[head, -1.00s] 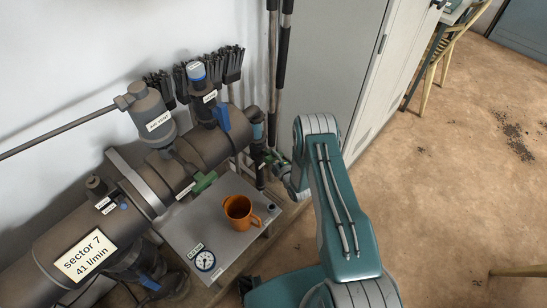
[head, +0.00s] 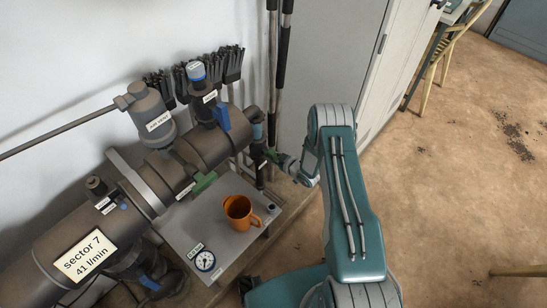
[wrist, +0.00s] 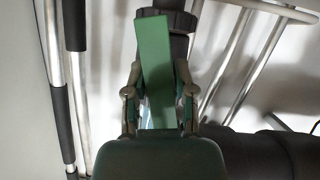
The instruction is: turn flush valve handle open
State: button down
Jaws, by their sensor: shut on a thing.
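The flush valve handle is a flat green lever (wrist: 153,60) running nearly upright in the wrist view, tilted slightly. My gripper (wrist: 158,100) is shut on it, with one finger on each side. In the head view, my gripper (head: 277,158) is at the right end of the manifold, by the dark valve body (head: 257,157). There the handle is small and mostly hidden by the gripper. In the wrist view a dark round pipe fitting (wrist: 178,20) stands behind the lever's upper end.
The thick grey manifold pipe (head: 205,150) carries another green handle (head: 204,183), a blue handle (head: 222,117) and an air vent (head: 152,115). An orange mug (head: 238,211) and a gauge (head: 205,261) lie below. Upright poles (head: 279,60) stand close behind. Open floor lies right.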

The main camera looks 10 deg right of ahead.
jog(key=shift+s+f+m+g, duration=0.15)
jog(key=shift+m+g, duration=0.15)
jog(key=shift+m, duration=0.3)
jog(key=shift+y, duration=0.3)
jog(key=shift+c, duration=2.4)
grip_release()
jog(key=shift+d, duration=0.1)
jog(key=shift+s+d+r, duration=0.1)
jog(key=shift+d+r, duration=0.05)
jog(key=shift+r, duration=0.1)
jog(key=v, duration=1.1)
jog(key=shift+d, duration=0.15)
